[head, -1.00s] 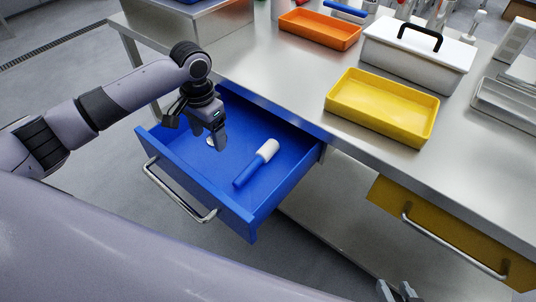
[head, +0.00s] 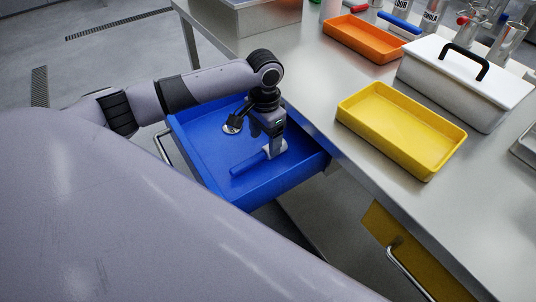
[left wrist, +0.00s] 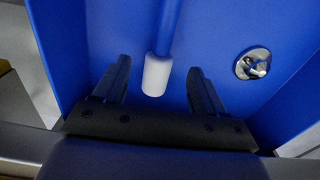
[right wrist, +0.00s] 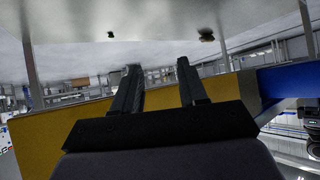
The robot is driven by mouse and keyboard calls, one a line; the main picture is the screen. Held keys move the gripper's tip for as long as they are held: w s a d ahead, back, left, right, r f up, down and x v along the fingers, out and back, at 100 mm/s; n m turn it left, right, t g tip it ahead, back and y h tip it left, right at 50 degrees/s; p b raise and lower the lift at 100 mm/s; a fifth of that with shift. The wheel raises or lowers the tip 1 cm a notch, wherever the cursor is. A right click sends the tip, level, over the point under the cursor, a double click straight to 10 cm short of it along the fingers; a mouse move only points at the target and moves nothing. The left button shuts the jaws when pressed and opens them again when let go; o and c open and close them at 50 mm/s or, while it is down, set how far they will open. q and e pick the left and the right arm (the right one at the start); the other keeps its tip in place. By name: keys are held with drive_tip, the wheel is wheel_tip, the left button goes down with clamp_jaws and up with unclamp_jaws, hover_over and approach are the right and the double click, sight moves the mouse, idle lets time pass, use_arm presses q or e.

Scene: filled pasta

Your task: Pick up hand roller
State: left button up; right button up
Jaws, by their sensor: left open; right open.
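The hand roller, with a blue handle (head: 247,165) and a pale head, lies in the open blue drawer (head: 200,135). My left gripper (head: 272,150) is open, pointing down over the roller's head and partly hiding it in the head view. In the left wrist view, the white head (left wrist: 157,75) lies between the two spread fingers (left wrist: 158,66), with a visible gap on each side; the blue handle (left wrist: 169,28) runs away from the gripper. My right gripper (right wrist: 159,72) is open and empty in the right wrist view, outside the head view.
A small round metal item (left wrist: 253,64) is also in the drawer. The counter above holds a yellow tray (head: 345,106), an orange tray (head: 372,49) and a white box with a black handle (head: 440,88). A yellow drawer (right wrist: 45,140) is near my right gripper.

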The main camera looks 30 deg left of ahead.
sight(265, 149)
use_arm(q)
wheel_tip(265, 149, down, 4)
drive_tip(key=shift+f+b, duration=0.25)
drive_tip(key=shift+b, duration=0.2)
drive_tip(key=shift+c, duration=0.7)
drive_tip(key=c, duration=1)
drive_tip(key=shift+c, duration=0.2)
drive_tip(key=shift+r, duration=0.15)
